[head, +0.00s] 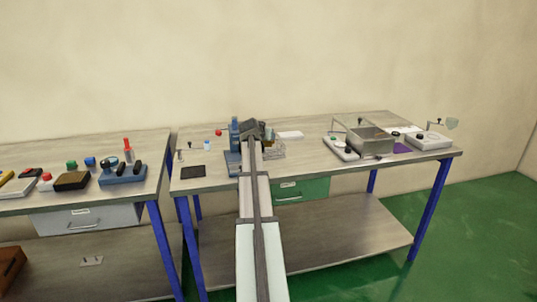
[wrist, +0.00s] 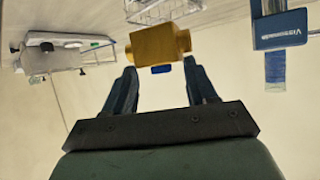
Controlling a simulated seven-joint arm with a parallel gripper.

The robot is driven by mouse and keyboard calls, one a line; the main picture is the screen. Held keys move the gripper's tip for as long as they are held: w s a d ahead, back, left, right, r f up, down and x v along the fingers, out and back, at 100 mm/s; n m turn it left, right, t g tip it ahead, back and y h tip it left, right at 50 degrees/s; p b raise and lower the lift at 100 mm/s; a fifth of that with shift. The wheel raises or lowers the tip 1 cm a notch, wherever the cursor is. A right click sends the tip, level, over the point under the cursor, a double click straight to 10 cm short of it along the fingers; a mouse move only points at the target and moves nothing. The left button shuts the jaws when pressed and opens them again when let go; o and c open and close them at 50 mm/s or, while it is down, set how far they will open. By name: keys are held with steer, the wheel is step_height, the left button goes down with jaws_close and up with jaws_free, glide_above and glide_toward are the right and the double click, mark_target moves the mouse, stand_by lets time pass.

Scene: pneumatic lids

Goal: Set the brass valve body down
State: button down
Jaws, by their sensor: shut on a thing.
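The brass valve body (wrist: 158,44) is a yellow-brown block with a short round stub at each end. In the wrist view it sits at the tips of my gripper (wrist: 162,78), whose two dark blue fingers are shut on it. A small blue part (wrist: 161,69) shows at its near side. In the head view, my gripper (head: 253,130) is over the back middle of the right bench, and only a little of the brass (head: 268,139) shows past it. I cannot tell whether the valve body touches anything below.
A wire basket (head: 274,151) stands right beside my gripper, also in the wrist view (wrist: 150,12). A blue press (head: 232,160) stands close on the left. A grey metal basin (head: 370,140) and white devices are further right. The bench (head: 305,155) between basket and basin is mostly bare.

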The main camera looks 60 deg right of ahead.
steer(key=s+d+f, duration=0.1)
steer(key=s+d, duration=0.1)
steer(key=d, duration=0.8)
steer(key=shift+w+d+n+t+y, duration=0.9)
steer(key=shift+w+n+t, duration=0.95)
steer(key=shift+w, duration=1)
steer(key=shift+d+f, duration=0.1)
steer(key=shift+f, duration=4.35)
steer(key=shift+f, duration=0.1)
steer(key=c, duration=0.6)
jaws_free()
